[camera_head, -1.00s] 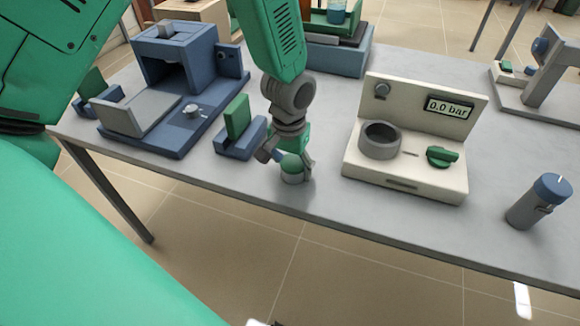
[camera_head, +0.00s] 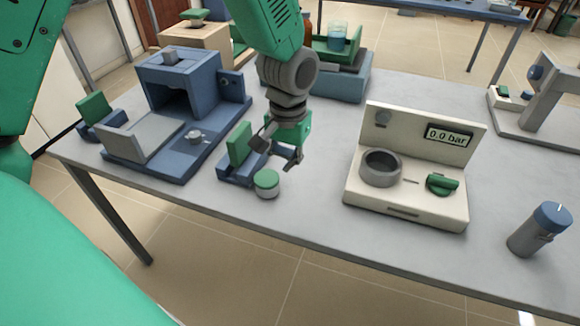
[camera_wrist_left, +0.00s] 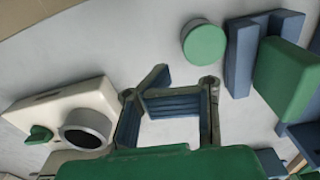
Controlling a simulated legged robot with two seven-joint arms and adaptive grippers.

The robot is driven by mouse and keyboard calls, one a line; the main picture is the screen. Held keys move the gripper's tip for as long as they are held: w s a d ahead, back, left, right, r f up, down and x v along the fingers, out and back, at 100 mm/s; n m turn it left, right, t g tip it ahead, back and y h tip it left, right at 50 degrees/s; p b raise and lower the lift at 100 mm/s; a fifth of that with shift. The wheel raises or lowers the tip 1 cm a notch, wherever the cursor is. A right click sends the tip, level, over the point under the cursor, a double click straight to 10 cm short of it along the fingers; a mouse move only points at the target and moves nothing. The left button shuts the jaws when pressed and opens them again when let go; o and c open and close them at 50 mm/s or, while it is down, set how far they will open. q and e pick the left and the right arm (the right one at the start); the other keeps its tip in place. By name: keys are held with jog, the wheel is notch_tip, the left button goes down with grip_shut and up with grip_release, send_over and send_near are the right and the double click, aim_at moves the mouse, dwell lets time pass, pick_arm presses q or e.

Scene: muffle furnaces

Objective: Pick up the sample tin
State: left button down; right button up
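The sample tin (camera_head: 266,184) is a small pale round tin with a green lid. It stands upright on the grey table near its front edge, in front of a blue block with an upright green plate (camera_head: 238,146). My left gripper (camera_head: 277,155) is just behind and above the tin, apart from it. In the left wrist view the tin's green lid (camera_wrist_left: 204,45) lies beyond the fingertips, and the left gripper (camera_wrist_left: 182,80) has its fingers apart with nothing between them. My right gripper is not in view.
A cream device with a grey ring and pressure display (camera_head: 410,175) stands right of the tin. A blue furnace (camera_head: 178,85) stands at left. A grey cylinder with a blue cap (camera_head: 538,230) is at far right. The grey table (camera_head: 310,215) is bare between tin and cream device.

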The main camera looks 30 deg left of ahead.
pick_arm(q)
jog(key=shift+a, duration=0.15)
jog(key=shift+c, duration=2.3)
grip_release()
jog(key=shift+a, duration=0.15)
jog(key=shift+d+r, duration=0.1)
jog(key=shift+d, duration=0.1)
